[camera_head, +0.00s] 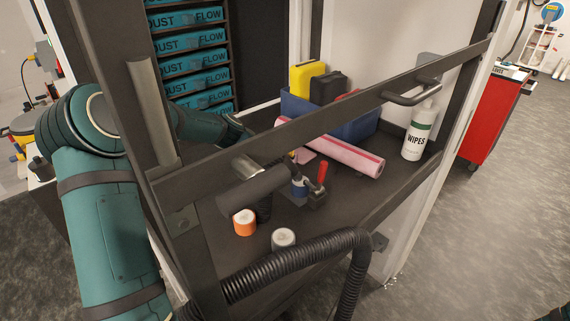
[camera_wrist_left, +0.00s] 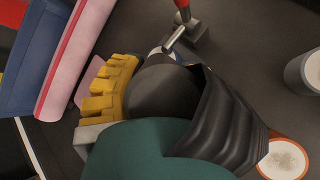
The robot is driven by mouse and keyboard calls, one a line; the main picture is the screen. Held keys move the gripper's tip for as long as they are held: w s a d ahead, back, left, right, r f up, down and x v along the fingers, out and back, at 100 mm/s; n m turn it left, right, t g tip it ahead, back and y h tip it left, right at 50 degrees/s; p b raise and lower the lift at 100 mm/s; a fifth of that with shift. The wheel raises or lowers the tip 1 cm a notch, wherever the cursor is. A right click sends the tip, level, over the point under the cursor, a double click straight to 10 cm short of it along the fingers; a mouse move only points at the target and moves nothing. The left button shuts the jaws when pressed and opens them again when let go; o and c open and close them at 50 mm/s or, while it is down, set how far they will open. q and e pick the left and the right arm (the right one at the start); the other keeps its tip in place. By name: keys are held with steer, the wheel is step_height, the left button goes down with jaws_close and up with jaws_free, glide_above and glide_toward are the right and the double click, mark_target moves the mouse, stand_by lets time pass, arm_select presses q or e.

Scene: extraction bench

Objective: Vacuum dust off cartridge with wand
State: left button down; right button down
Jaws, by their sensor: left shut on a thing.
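My left gripper (camera_head: 238,131) reaches in behind the dark crossbar, which hides its fingertips in the head view. In the left wrist view it is shut on the black vacuum wand (camera_wrist_left: 165,90), beside a yellow ridged part. The wand's tip lies near a metal clamp with a red handle (camera_head: 321,173); the handle also shows in the left wrist view (camera_wrist_left: 183,8). A small blue piece (camera_head: 299,188), apparently the cartridge, sits beside the clamp; I cannot tell whether the wand touches it. My right gripper is not in view.
A crossbar (camera_head: 340,112) spans the bench front. A black ribbed hose (camera_head: 285,259) loops in front. An orange jar (camera_head: 244,222) and a grey jar (camera_head: 283,239) stand near the clamp. Behind are a pink roll (camera_head: 345,155), blue bin (camera_head: 362,128) and wipes bottle (camera_head: 417,133).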

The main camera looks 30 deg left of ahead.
arm_select(q)
steer(key=shift+w+d, duration=0.55)
stand_by(0.9)
steer(key=shift+d+r+p, duration=0.1)
steer(key=shift+p, duration=0.2)
